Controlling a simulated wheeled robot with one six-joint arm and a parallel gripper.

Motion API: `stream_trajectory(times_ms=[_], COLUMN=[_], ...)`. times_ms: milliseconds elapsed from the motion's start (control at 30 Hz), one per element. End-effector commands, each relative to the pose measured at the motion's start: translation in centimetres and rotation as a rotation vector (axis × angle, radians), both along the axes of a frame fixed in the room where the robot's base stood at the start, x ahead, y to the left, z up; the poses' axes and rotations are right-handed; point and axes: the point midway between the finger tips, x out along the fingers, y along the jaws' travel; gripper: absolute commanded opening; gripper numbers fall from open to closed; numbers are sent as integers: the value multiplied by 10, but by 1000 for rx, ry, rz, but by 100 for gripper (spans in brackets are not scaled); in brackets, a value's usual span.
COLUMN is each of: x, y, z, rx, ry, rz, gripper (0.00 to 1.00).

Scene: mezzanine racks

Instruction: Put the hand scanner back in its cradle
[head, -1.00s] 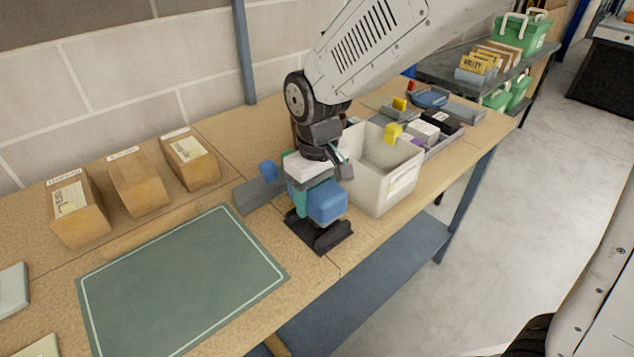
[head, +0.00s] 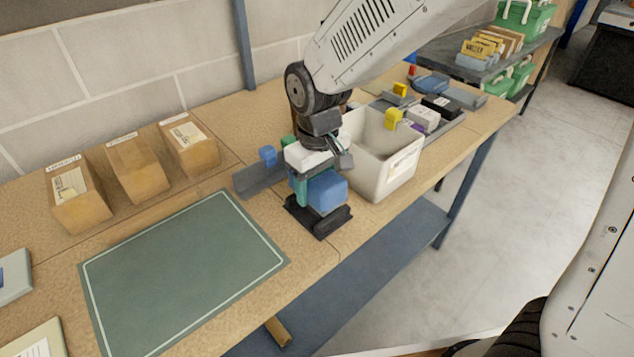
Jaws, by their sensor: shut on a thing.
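My gripper (head: 313,183) is at mid-bench, pointing down and shut on the hand scanner (head: 328,193), a blue, block-like body. The black cradle (head: 333,224) stands on the bench directly beneath it. The scanner's lower end overlaps the cradle in this view. I cannot tell whether it is seated or just above. The gripper's white body and teal parts hide the scanner's back and top, and the far side of the cradle is hidden.
A white bin (head: 393,180) stands close on the right, with a tray (head: 449,127) of small items beyond it. A grey-blue holder (head: 262,181) is close on the left. A clear green mat (head: 185,270) and several cardboard boxes (head: 138,171) lie further left.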

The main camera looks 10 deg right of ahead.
Motion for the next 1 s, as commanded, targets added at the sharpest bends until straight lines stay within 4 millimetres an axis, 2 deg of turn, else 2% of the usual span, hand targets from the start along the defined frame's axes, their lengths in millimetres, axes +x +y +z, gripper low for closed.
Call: stream_trajectory(times_ms=[700,1000], x=[0,0], y=[0,0], z=[-21,-23], rx=[0,0], ry=[0,0], rz=[0,0], gripper=[31,31])
